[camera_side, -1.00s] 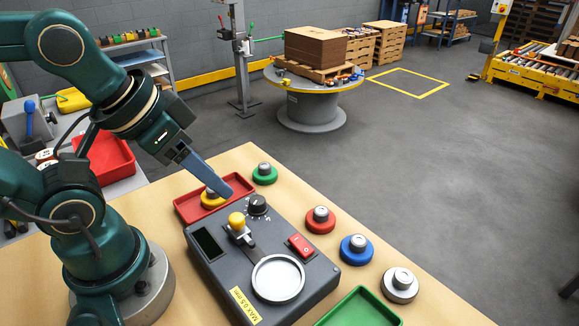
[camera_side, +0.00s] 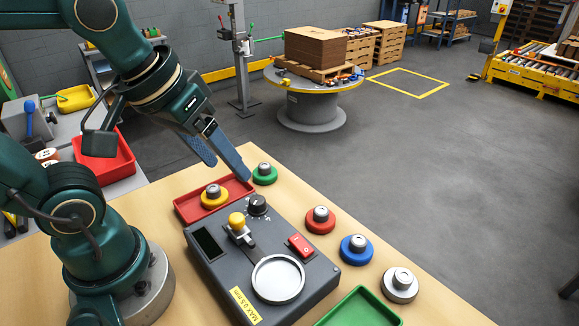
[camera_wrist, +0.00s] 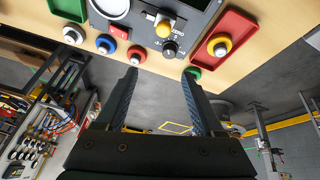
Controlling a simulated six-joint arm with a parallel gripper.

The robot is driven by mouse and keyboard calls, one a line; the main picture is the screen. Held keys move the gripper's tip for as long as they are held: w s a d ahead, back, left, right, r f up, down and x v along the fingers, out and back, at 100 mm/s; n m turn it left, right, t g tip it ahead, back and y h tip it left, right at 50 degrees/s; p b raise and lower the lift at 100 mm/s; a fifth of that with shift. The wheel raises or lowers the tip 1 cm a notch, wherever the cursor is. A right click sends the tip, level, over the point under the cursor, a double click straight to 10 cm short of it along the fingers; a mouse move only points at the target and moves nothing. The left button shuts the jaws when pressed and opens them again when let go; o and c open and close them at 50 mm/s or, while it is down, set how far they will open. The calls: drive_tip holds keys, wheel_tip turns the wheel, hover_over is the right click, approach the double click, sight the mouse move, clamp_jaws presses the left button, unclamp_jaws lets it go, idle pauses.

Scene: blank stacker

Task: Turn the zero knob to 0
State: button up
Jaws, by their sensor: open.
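The zero knob (camera_side: 257,204) is a small black dial with a pale pointer mark, on the upper right part of the grey device (camera_side: 215,268). White scale marks sit around it; I cannot read where it points. In the wrist view the knob (camera_wrist: 170,48) lies beyond the fingertips, between them and nearer the right one. My gripper (camera_side: 227,172) is open and empty, in the air above the red tray's far edge, up and left of the knob and apart from it. Both blue-grey fingers (camera_wrist: 159,80) show spread in the wrist view.
On the device are a yellow-knobbed lever (camera_side: 237,221), a round pan (camera_side: 278,278) and a red switch (camera_side: 301,245). A red tray (camera_side: 236,189) holds a yellow-ringed weight (camera_side: 214,195). Green (camera_side: 264,174), red (camera_side: 320,219), blue (camera_side: 356,249) and white (camera_side: 400,284) ones stand around. A green tray (camera_side: 362,308) is in front.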

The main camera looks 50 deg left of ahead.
drive_tip(key=w+f+n+g, duration=0.2)
drive_tip(key=w+n, duration=0.1)
drive_tip(key=w, duration=0.1)
drive_tip(key=n+g, duration=0.1)
drive_tip(key=g, duration=0.2)
hover_over(257, 200)
wheel_tip(257, 200, down, 4)
drive_tip(key=shift+w+d+r, duration=0.1)
wheel_tip(257, 200, down, 2)
drive_tip(key=shift+f+n, duration=0.1)
drive_tip(key=shift+n, duration=0.2)
drive_tip(key=shift+f, duration=2)
clamp_jaws()
